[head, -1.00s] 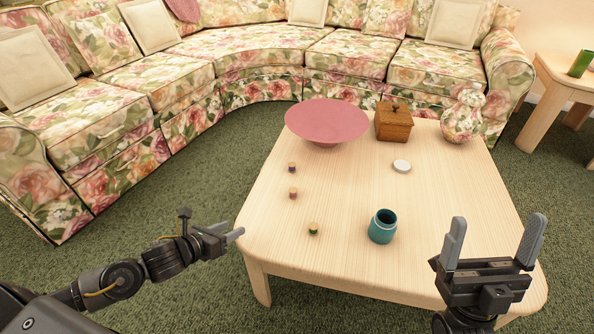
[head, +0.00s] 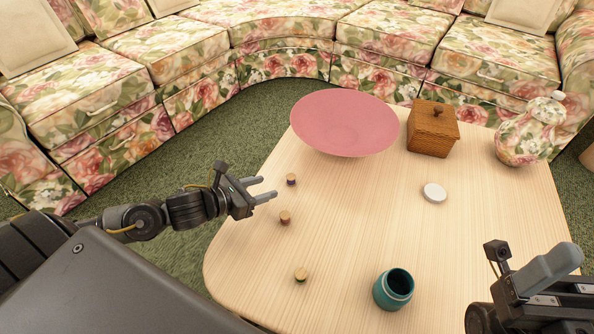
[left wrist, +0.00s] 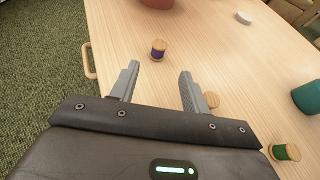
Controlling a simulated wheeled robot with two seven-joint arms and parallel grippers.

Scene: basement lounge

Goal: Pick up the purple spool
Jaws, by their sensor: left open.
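The purple spool (head: 291,179) stands upright near the left edge of the wooden table, with tan ends and a dark purple winding. In the left wrist view the purple spool (left wrist: 158,49) is just beyond my fingertips, roughly centred between them. My left gripper (head: 269,189) is open and empty, pointing at the spool from the left; it also shows in the left wrist view (left wrist: 158,71). The spool is not between the fingers. My right gripper (head: 550,275) is at the lower right, partly cut off; its opening is unclear.
A brownish spool (head: 285,217) and a green spool (head: 301,275) stand nearer me along the table (head: 350,220). A teal jar (head: 394,289), white disc (head: 434,193), pink bowl (head: 345,125), wooden box (head: 433,128) and floral jar (head: 528,132) are also on it.

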